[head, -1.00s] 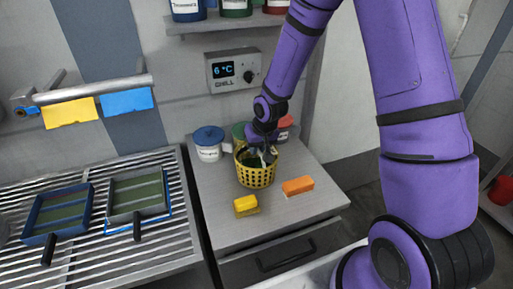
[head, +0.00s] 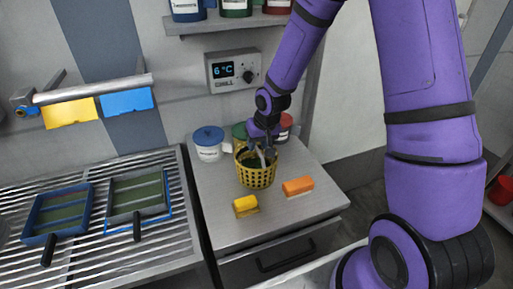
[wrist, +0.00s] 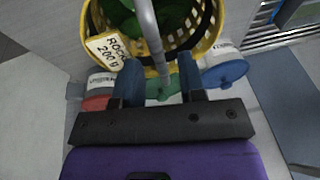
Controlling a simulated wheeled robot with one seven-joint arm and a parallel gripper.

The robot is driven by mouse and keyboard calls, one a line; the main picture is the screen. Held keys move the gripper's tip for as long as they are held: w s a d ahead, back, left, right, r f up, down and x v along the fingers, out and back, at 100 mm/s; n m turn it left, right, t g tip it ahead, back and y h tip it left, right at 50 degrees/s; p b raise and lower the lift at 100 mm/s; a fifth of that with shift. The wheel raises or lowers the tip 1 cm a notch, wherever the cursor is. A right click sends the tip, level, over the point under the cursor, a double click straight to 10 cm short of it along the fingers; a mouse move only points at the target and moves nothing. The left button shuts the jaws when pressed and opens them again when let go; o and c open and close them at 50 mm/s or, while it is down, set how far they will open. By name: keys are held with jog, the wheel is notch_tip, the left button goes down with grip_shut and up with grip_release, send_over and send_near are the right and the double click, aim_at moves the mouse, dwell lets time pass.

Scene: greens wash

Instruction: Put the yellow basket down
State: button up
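My gripper (head: 262,150) is above the basket, and also shows in the wrist view (wrist: 160,78). Its fingers are apart, one on each side of the handle, with gaps showing.
A blue-lidded tub (head: 208,143) stands behind the basket at left; green-lidded and red-lidded tubs are behind it. The yellow brush (head: 245,206) and orange brush (head: 298,186) lie in front. A slatted rack (head: 105,247) with two framed trays is at left.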

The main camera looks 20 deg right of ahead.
jog(key=v, duration=0.9)
jog(key=shift+r, duration=0.4)
jog(key=s+d+r+t+h, duration=0.1)
jog(key=s+d+r+h, duration=0.15)
jog(key=s+r, duration=1.15)
jog(key=s+d+r+t, duration=0.1)
jog(key=s+d+r, duration=0.2)
jog(key=s+r, duration=0.5)
jog(key=s+y, duration=0.1)
jog(key=s, duration=0.3)
jog(key=shift+s+r, duration=0.2)
jog(key=shift+r, duration=0.05)
